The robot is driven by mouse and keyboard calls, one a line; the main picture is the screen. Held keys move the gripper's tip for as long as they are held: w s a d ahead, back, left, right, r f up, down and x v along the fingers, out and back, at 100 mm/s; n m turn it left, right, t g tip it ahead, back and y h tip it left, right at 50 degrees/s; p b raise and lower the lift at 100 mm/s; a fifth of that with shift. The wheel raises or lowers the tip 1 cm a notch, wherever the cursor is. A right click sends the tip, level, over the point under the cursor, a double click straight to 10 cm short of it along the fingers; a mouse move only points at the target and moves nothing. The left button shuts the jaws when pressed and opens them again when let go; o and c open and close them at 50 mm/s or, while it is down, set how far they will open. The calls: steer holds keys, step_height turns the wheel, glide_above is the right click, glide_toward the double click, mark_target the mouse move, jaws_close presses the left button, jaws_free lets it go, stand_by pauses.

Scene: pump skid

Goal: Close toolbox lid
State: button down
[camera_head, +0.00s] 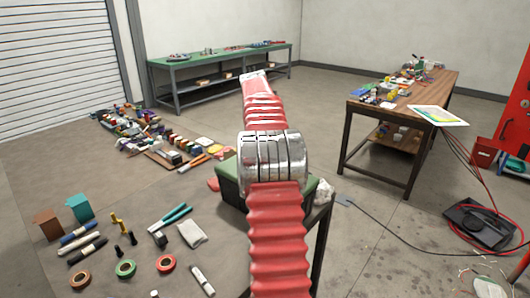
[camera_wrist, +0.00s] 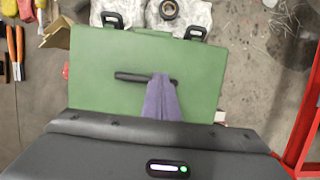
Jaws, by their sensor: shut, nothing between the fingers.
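The green toolbox (camera_head: 230,184) stands at the table's corner in the head view, largely hidden behind my red arm. In the wrist view its green lid (camera_wrist: 100,60) shows as a broad panel with a dark handle (camera_wrist: 127,76) across the middle. Two dark latches (camera_wrist: 112,19) are at the panel's far edge. My gripper (camera_wrist: 161,76) is shut and empty, its purple-grey fingers pointing at the handle and overlapping it in the picture. I cannot tell whether they touch it or how far the lid stands open. The gripper is hidden in the head view.
Tape rolls (camera_head: 125,268), pliers (camera_head: 172,217) and markers (camera_head: 202,280) lie on the near surface to the left. A wooden bench (camera_head: 440,90) stands at right, a green bench (camera_head: 220,58) at the back. Crumpled pale cloth (camera_wrist: 146,12) lies beyond the lid.

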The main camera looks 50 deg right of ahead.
steer(key=shift+w+a, duration=0.1)
steer(key=shift+a, duration=1.45)
